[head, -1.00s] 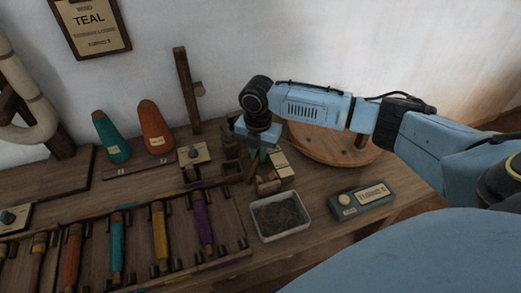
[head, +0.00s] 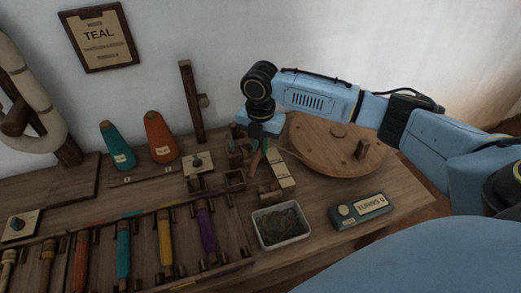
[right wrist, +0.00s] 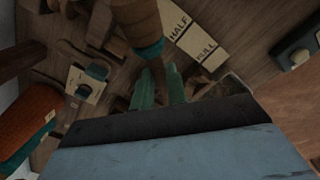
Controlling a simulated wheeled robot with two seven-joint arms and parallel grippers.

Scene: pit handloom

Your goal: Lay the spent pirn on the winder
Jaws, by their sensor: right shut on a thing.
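My right gripper (head: 257,142) hangs over the winder at the back middle of the bench. Its green fingers (right wrist: 157,88) are shut on the spent pirn (right wrist: 137,18), a brown wooden stick with a little teal at one end. In the head view the pirn (head: 256,162) shows only as a thin piece below the fingers. The winder has a round wooden wheel (head: 330,150) and small wooden holders (head: 235,178) left of the HALF/FULL card (head: 281,168). I cannot tell whether the pirn touches the holders. My left gripper is not in view.
A white tray (head: 259,232) with dark tangled waste and a green turns counter (head: 362,208) stand in front. A rack of coloured pirns (head: 165,235) is at the left. Teal (head: 117,146) and orange (head: 160,137) cones and an upright post (head: 192,100) stand behind.

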